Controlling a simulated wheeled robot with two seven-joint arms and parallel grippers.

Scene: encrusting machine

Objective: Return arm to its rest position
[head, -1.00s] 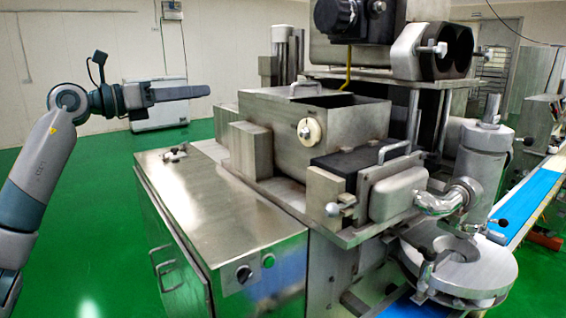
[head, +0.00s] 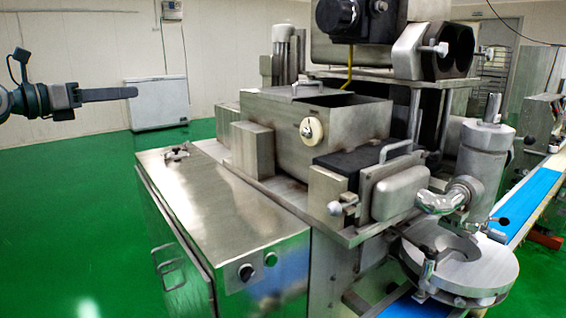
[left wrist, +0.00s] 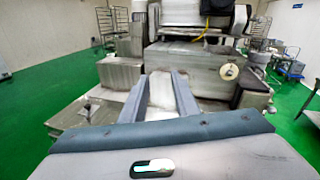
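My left gripper (head: 132,93) is at the far left of the head view, at the end of my left arm, in the air. It points right toward the encrusting machine (head: 330,125), with a clear gap before it. In the left wrist view, the two fingers of the left gripper (left wrist: 161,78) stand apart, with nothing held between them. The machine's metal body (left wrist: 185,62) shows beyond them. My right gripper is in neither view.
A metal cabinet (head: 215,205) with side handles stands at the machine's near left. A white chest (head: 158,102) is by the back wall. A blue conveyor belt (head: 535,195) runs along the right. Green floor (head: 75,215) is open at left.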

